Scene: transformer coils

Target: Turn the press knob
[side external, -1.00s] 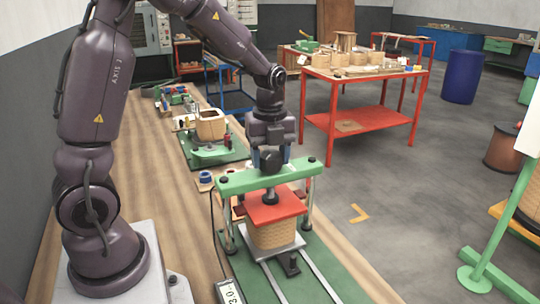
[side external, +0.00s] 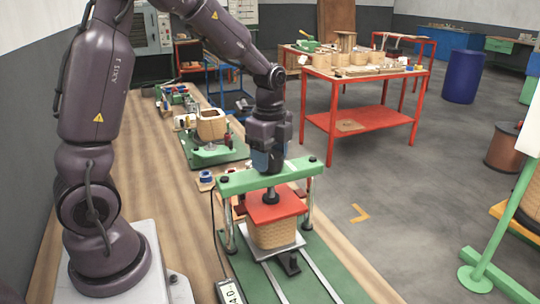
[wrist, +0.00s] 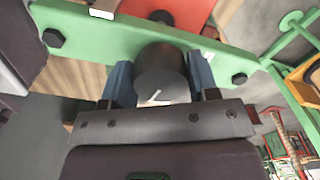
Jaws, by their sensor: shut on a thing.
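The press stands on a green base, with a green crossbar (side external: 300,169) on two posts. A red plate (side external: 276,206) under the crossbar rests on a tan wound coil (side external: 274,235). The dark round press knob (wrist: 163,75) sits above the crossbar and carries a light angled mark. My gripper (wrist: 160,82) points down over the crossbar, with its blue fingers shut on both sides of the knob. In the side external view the knob is mostly hidden by my gripper (side external: 267,163).
A small display (side external: 231,291) stands beside the press. Another coil on a green fixture (side external: 211,150) stands farther back on the wooden bench. A red table (side external: 366,79) with parts stands on the floor to the right.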

